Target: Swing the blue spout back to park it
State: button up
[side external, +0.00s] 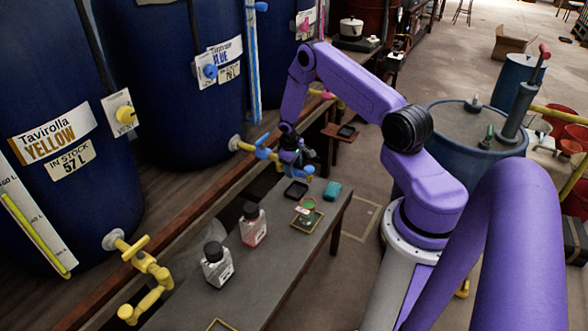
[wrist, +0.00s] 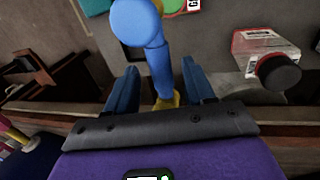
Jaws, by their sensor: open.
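The blue spout (side external: 264,153) sticks out from the brass-coloured fitting low on the blue-labelled vat (side external: 205,75). Its far end is partly hidden behind my gripper (side external: 293,158) in the side view. In the wrist view the blue spout (wrist: 150,45) runs up between the two dark blue fingers of my gripper (wrist: 160,68), with a rounded blue end at the top. The fingers are open, one on each side of the spout, with a visible gap on both sides. A bit of yellow fitting (wrist: 166,101) shows at the spout's base.
The yellow spout (side external: 150,275) is at the lower left. A wooden rail (side external: 190,180) runs along the vats.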

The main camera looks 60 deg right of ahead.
jog(key=shift+d+f, duration=0.1)
jog(key=shift+f, duration=0.55)
grip_shut()
jog(key=shift+d, duration=0.1)
jog(key=w+d+n+t+y, duration=0.2)
jog(key=w+d+n, duration=0.3)
jog(key=n, duration=1.3)
jog(key=shift+w+d, duration=0.4)
jog(key=shift+d, duration=0.25)
jog(key=shift+r, duration=0.1)
